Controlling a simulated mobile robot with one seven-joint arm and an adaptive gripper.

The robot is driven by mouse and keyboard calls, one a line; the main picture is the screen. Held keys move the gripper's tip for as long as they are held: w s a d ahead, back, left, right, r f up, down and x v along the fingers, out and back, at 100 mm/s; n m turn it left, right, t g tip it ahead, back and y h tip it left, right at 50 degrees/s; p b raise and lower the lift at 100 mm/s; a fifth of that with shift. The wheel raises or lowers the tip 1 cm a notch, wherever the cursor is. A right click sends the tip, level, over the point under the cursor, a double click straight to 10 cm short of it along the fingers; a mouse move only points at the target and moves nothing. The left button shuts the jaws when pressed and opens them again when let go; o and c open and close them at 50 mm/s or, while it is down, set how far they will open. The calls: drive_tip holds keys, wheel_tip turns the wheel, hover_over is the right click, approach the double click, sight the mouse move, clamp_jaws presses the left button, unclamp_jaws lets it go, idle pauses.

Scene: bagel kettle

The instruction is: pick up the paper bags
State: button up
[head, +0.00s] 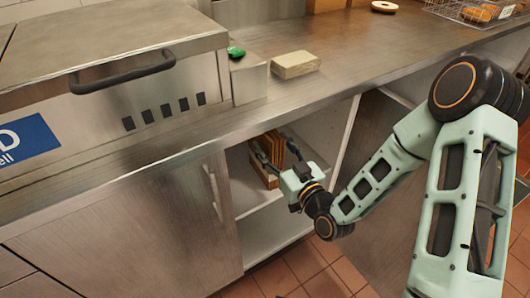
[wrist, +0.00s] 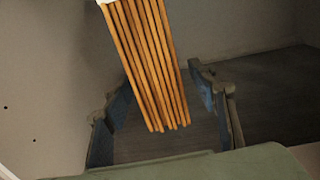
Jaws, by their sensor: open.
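The paper bags (head: 272,146) stand as a brown, upright stack inside the open cupboard under the counter. In the wrist view the bags (wrist: 150,65) appear edge-on as several thin orange-brown strips side by side, running down from the top edge. My gripper (head: 277,152) reaches into the cupboard at the bags, with its fingers apart. In the wrist view the open fingers (wrist: 162,82) show one to each side of the stack, with visible gaps. I cannot tell how deep the fingertips are along the bags. The top end of the stack is cut off in the wrist view.
The steel counter (head: 365,60) overhangs the cupboard. Cupboard walls and a white shelf (head: 262,218) surround my gripper. On the counter are a pale block (head: 296,64), a green item (head: 236,52), a bagel (head: 384,6) and a wire basket (head: 478,12). A large steel appliance (head: 110,75) stands left.

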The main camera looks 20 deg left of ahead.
drive_tip(key=x, duration=0.4)
drive_tip(key=shift+w+a+r+b, duration=0.1)
drive_tip(key=shift+a+b, duration=0.15)
drive_tip(key=shift+b, duration=0.15)
drive_tip(key=shift+c, duration=0.4)
clamp_jaws()
